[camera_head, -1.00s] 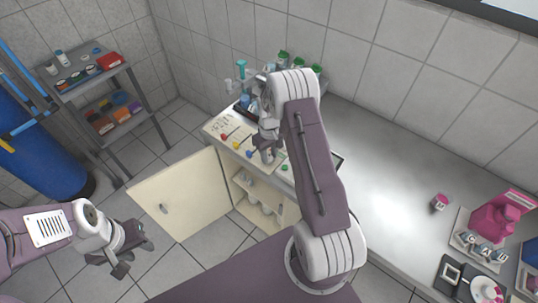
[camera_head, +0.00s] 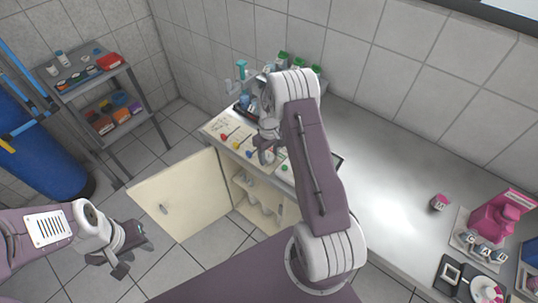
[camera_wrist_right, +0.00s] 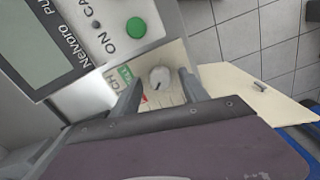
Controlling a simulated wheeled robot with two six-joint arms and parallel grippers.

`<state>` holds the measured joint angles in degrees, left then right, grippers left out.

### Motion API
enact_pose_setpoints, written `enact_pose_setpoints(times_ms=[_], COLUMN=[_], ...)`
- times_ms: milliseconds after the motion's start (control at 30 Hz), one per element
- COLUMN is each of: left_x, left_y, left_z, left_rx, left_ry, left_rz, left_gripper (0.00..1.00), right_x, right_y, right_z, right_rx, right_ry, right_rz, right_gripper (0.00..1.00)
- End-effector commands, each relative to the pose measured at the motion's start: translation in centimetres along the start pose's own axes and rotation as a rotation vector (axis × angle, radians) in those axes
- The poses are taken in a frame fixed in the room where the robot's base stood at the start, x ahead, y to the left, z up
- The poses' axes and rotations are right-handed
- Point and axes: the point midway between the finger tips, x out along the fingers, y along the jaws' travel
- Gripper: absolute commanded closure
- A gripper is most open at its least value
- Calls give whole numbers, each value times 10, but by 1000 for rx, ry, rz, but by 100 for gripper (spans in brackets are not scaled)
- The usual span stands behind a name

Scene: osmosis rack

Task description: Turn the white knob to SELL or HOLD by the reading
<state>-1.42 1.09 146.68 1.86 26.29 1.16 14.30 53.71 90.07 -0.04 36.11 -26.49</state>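The white knob (camera_wrist_right: 160,76) shows in the right wrist view, on a pale panel with partly hidden lettering and a green label beside it. My right gripper (camera_wrist_right: 159,80) is open, with one finger on each side of the knob; I cannot tell whether they touch it. In the head view my right gripper (camera_head: 266,156) is over the counter's front panel and hides the knob. A grey display (camera_wrist_right: 38,42) beside a green button (camera_wrist_right: 136,27) shows no reading I can make out. My left gripper (camera_head: 124,258) is open and empty, away from the counter.
A cream cabinet door (camera_head: 180,195) hangs open below the counter. Small red, yellow and blue handles (camera_head: 236,145) line the panel left of my right gripper. A pink device (camera_head: 497,220) stands at the counter's right end. The middle counter (camera_head: 390,185) is mostly clear.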

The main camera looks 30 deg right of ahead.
Motion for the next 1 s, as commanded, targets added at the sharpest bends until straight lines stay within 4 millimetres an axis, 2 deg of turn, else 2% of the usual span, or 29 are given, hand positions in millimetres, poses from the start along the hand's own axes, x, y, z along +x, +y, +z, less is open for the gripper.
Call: enact_pose_setpoints(times_ms=[133,233,500,600,733,1000], left_x=[0,3,12,13,14,13], left_y=[0,0,0,0,0,0], left_z=[0,0,1,1,1,1], left_rx=[0,0,0,0,0,0], left_ry=[0,0,0,0,0,0], left_rz=[0,0,0,0,0,0], left_gripper=[64,64,64,64,64,64], right_x=[-1,-11,-70,-83,-91,-91], right_y=[0,0,0,0,0,0], right_z=[0,-1,0,0,1,1], right_rx=[1,1,0,0,0,0], right_ry=[0,3,4,2,1,0], right_rz=[0,1,2,1,0,0], right_gripper=[48,48,48,48,48,48])
